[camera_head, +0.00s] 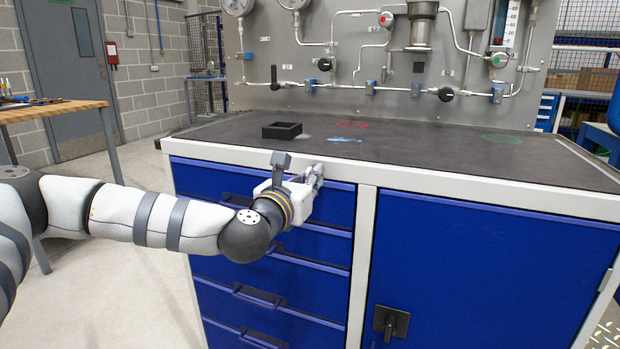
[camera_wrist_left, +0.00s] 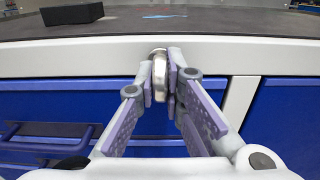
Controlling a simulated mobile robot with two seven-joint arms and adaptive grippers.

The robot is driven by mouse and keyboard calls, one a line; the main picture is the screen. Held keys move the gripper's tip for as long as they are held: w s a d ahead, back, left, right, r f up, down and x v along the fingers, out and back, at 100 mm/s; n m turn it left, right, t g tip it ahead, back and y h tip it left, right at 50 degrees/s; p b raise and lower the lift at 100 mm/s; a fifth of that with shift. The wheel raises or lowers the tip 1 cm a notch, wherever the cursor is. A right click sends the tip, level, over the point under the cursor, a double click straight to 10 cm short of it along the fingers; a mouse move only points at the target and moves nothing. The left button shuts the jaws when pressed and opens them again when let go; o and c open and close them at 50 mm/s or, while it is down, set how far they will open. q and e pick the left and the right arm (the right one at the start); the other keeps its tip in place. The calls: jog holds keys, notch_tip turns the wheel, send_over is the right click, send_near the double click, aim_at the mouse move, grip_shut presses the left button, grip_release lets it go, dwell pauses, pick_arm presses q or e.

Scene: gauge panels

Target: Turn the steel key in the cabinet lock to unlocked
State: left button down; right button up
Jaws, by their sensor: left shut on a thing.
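The steel key (camera_wrist_left: 158,68) shows in the left wrist view as a rounded, shiny grip in front of the cabinet's white top rail and the blue front below it. My left gripper (camera_wrist_left: 162,85) has its two fingers on either side of the key and is shut on it. In the head view my left gripper (camera_head: 315,178) is at the top of the cabinet (camera_head: 364,250), near the upper right of the drawer stack. The lock face is hidden behind the key and fingers, and I cannot tell the key's turn angle. My right gripper is not in view.
A gauge panel (camera_head: 400,60) with pipes and valves stands at the back. A black handle (camera_head: 391,323) is on the blue door. A wooden table (camera_head: 50,110) stands at left.

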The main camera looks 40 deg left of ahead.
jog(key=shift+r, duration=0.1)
pick_arm(q)
jog(key=m+p, duration=0.2)
jog(key=m, duration=0.3)
jog(key=shift+r, duration=0.15)
jog(key=m+p, duration=0.2)
jog(key=m, duration=0.3)
jog(key=shift+a+r+p, duration=0.1)
jog(key=shift+p, duration=0.3)
jog(key=m+p, duration=0.2)
jog(key=m, duration=0.2)
jog(key=shift+m, duration=0.4)
jog(key=shift+a+m+p, duration=0.1)
jog(key=shift+m+p, duration=0.65)
jog(key=shift+m, duration=0.75)
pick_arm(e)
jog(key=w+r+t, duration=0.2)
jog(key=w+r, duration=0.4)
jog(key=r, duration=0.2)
pick_arm(q)
jog(key=c, duration=1.7)
grip_release()
jog(key=shift+s, duration=0.1)
